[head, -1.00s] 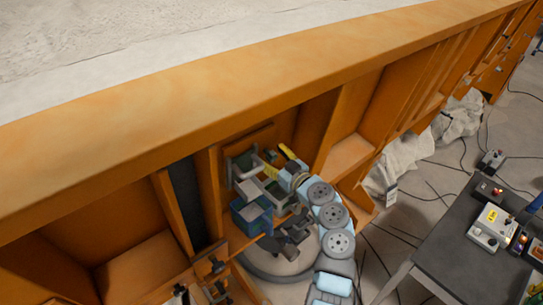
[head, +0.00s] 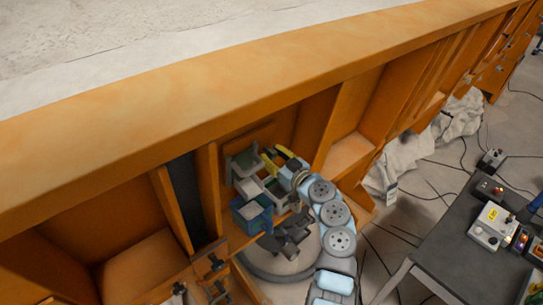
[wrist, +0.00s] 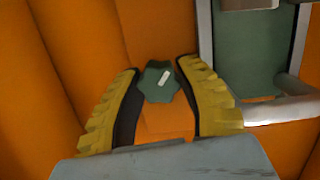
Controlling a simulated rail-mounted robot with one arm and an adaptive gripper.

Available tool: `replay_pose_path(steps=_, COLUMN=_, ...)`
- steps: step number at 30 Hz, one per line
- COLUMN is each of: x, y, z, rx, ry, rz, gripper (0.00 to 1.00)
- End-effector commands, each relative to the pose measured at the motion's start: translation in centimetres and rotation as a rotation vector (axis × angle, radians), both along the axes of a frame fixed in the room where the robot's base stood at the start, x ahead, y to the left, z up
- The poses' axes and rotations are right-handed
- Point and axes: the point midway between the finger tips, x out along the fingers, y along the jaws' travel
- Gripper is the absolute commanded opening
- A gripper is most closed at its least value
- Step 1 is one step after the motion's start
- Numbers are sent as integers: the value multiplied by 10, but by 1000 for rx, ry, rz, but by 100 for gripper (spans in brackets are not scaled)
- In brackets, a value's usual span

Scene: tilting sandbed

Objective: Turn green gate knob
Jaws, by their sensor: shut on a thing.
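The green gate knob (wrist: 157,86) is a small dark-green lobed knob with a white mark on top, against the orange structure in the wrist view. My gripper (wrist: 160,72) has its two yellow ribbed fingers on either side of the knob and is shut on it. In the head view my gripper (head: 281,158) is inside an orange bay under the sandbed rim, with parts of its yellow fingers showing. I cannot make out the knob there.
A green panel in a grey metal frame (wrist: 210,75) stands just right of the fingers. Orange uprights (head: 207,195) bound the bay. A dark table (head: 455,250) with control boxes stands at the right, with cables on the floor.

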Motion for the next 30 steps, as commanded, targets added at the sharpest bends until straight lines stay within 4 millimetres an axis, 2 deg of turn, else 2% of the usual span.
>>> replay_pose_path(steps=8, x=0, y=-1, z=-2, rx=143, ry=112, rz=34, gripper=0)
replay_pose_path(steps=30, x=1, y=-1, z=-2, rx=679, ry=554, rz=157, gripper=0)
